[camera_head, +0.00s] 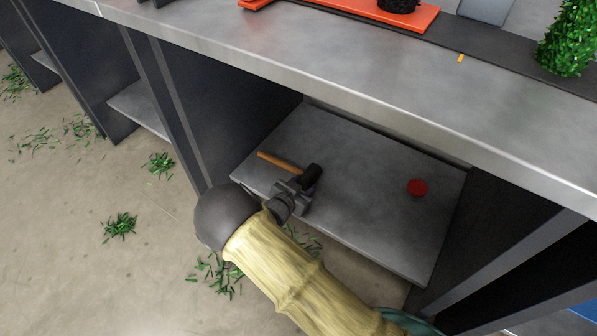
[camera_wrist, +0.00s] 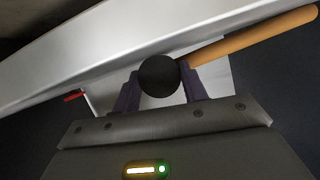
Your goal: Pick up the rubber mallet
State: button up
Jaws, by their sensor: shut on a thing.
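The rubber mallet has a black head and an orange-brown wooden handle (camera_head: 281,161). In the head view it is at the shelf under the counter, with its handle pointing to the upper left. My gripper (camera_head: 303,180) is shut on the mallet by its black head. In the wrist view the round end of the mallet (camera_wrist: 159,75) sits between the two fingers of my gripper (camera_wrist: 163,88), and the handle runs to the upper right. Whether the mallet touches the shelf cannot be told.
The grey lower shelf (camera_head: 365,165) also holds a red round object (camera_head: 417,187) to the right. The metal counter (camera_head: 330,55) overhangs the shelf. Dark upright panels stand on both sides. Green leaf scraps (camera_head: 120,226) lie on the floor.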

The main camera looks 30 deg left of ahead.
notch_tip(320, 180, up, 10)
jog(key=p, duration=0.6)
dwell(0.4)
